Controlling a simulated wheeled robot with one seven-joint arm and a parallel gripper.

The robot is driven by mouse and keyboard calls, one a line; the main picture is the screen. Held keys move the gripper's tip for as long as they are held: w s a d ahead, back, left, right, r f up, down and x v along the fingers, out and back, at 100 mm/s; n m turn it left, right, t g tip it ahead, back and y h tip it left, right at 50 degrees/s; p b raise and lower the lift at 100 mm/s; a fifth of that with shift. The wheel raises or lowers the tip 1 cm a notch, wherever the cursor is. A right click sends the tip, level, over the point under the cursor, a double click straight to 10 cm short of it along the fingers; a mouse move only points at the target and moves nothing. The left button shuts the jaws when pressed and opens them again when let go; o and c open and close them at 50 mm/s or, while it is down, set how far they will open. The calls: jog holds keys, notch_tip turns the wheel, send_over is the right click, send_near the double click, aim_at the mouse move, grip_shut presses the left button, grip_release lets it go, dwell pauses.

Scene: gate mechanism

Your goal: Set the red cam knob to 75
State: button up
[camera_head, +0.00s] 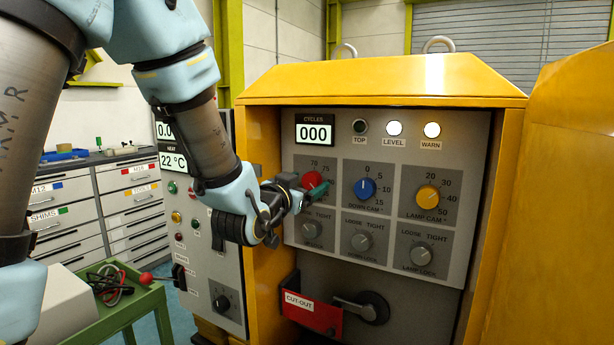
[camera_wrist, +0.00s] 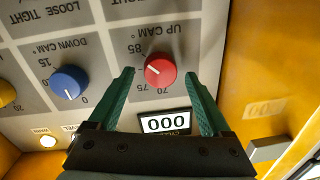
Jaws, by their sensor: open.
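The red cam knob (camera_wrist: 160,70), marked UP CAM, sits on the grey panel and shows upside down in the wrist view. Its white pointer line faces the left of that view, roughly between the 85 and 75 marks; the exact reading is unclear. My gripper (camera_wrist: 159,77) is open, with one green finger on each side of the knob and a gap visible on both sides. In the head view the red knob (camera_head: 311,180) is partly hidden behind my gripper (camera_head: 309,194).
The blue DOWN CAM knob (camera_head: 365,188) and yellow LAMP CAM knob (camera_head: 428,197) are to the right. Grey lock knobs, including the middle one (camera_head: 361,241), sit below. The CYCLES display (camera_head: 314,132) reads 000. A yellow door (camera_head: 555,200) stands open at right.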

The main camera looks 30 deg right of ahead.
jog(key=shift+w+d, duration=0.1)
jog(key=shift+d, duration=0.1)
grip_shut()
dwell(0.6)
